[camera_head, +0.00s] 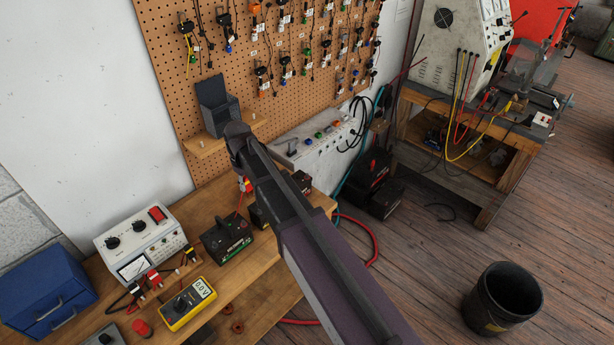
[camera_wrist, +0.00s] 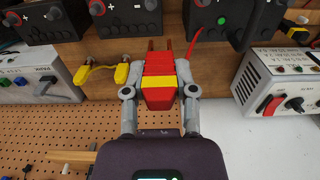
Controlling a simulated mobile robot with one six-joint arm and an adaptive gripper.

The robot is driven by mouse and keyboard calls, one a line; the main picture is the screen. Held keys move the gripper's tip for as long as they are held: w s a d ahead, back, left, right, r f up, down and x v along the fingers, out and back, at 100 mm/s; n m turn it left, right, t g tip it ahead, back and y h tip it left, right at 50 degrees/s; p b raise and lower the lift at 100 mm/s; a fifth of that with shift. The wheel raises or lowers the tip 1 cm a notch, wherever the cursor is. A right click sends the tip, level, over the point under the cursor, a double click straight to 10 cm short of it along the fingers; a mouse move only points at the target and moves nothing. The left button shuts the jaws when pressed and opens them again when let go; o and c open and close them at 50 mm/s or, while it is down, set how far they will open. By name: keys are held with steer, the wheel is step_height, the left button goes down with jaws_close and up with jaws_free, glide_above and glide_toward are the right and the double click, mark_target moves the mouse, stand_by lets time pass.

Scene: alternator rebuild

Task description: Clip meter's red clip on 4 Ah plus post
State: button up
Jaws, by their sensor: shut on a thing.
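My gripper (camera_wrist: 160,92) is shut on a red clip (camera_wrist: 158,68) with a yellow band. Its jaws point toward the batteries, and a red lead runs up from it. In the head view the clip (camera_head: 246,185) shows beside my arm, which hides most of the gripper. In the wrist view, dark batteries line the top edge: one at the middle (camera_wrist: 125,22), one at right (camera_wrist: 235,22) and one at left (camera_wrist: 48,25). Red plus posts show on them. The clip appears apart from the posts. I cannot read which battery is 4 Ah. The yellow meter (camera_head: 188,304) reads about 0.0 V.
A white tester box (camera_head: 144,243) and blue drawer box (camera_head: 47,290) stand at left on the bench. A battery with a green label (camera_head: 226,239) stands near the meter. A yellow-handled thing (camera_wrist: 100,73) lies left of my gripper. The pegboard (camera_head: 168,62) rises behind.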

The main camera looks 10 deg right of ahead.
steer(key=w+d, duration=0.6)
steer(key=d, duration=0.5)
steer(key=w+d, duration=0.7)
steer(key=d, duration=0.3)
steer(key=b, duration=0.5)
glide_above(307, 174)
step_height(307, 174, down, 5)
steer(key=shift+f, duration=0.1)
steer(key=shift+f, duration=0.15)
steer(key=shift+f+b, duration=1.05)
steer(key=shift+b, duration=0.25)
steer(key=o, duration=0.9)
